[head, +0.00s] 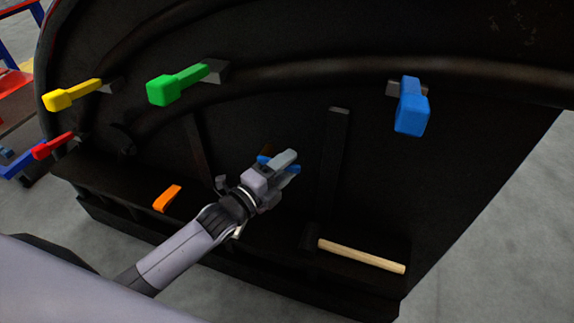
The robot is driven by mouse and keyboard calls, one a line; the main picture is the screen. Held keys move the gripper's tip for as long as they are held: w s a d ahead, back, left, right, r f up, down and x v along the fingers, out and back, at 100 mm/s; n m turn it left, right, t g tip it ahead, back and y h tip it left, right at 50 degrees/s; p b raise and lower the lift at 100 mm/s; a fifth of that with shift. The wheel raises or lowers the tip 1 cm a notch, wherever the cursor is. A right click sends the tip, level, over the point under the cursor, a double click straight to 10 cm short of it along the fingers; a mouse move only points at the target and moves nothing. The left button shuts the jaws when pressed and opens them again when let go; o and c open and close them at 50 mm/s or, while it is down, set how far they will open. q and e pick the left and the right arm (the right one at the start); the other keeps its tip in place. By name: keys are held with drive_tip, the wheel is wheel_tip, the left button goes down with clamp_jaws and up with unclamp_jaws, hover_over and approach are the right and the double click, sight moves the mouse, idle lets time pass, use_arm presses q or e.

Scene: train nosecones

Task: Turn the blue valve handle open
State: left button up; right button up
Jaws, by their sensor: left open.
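The blue valve handle (411,107) sits at the upper right of the dark curved panel. It hangs downward and a little to the right from its dark mount (393,88). My left gripper (284,163) is in the middle of the view, in front of the panel. It is open, with nothing seen between its fingers. It is well to the left of the blue handle and lower in the picture, apart from it. Blue parts show at its fingers. My right gripper is not in view.
Green (176,84), yellow (72,95) and red (53,146) handles stick out at the left. An orange piece (167,198) and a wooden rod (361,256) lie on the lower ledge. A dark upright bar (333,170) stands between my left gripper and the blue handle.

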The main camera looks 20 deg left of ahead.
use_arm(q)
drive_tip(key=shift+w+d, duration=0.15)
drive_tip(key=shift+w, duration=0.15)
clamp_jaws()
